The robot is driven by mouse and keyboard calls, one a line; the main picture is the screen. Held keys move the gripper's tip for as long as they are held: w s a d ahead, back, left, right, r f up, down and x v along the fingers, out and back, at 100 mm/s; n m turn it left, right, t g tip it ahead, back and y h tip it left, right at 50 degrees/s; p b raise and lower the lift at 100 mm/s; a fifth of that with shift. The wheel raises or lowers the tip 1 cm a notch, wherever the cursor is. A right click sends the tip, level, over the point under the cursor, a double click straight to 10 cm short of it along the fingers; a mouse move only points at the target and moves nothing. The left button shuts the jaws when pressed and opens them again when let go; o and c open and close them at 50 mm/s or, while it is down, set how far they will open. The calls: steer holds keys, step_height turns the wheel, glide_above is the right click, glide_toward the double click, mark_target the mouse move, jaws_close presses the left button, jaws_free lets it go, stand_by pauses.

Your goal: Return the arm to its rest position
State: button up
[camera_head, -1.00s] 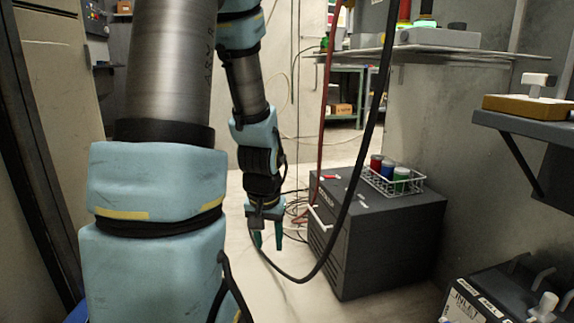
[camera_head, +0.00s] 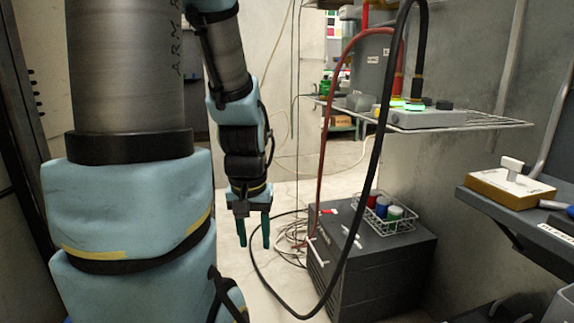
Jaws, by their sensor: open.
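My gripper (camera_head: 254,232) hangs pointing down in the middle of the head view, at the end of my blue and grey arm. Its two dark green fingers are apart with nothing between them. It is in the open space to the left of the dark cabinet and does not appear to touch anything. My arm's large near links fill the left part of the view and hide what is behind them.
A dark cabinet (camera_head: 375,268) carries a white wire basket (camera_head: 398,226) with red, blue and green containers. Black (camera_head: 372,170) and red (camera_head: 325,150) hoses hang from a wire shelf (camera_head: 470,124). A wall shelf (camera_head: 515,215) holds a brown box (camera_head: 510,189). Pale floor lies around my gripper.

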step_height(320, 180, up, 22)
steer(key=p, duration=1.9)
steer(key=shift+f, duration=0.2)
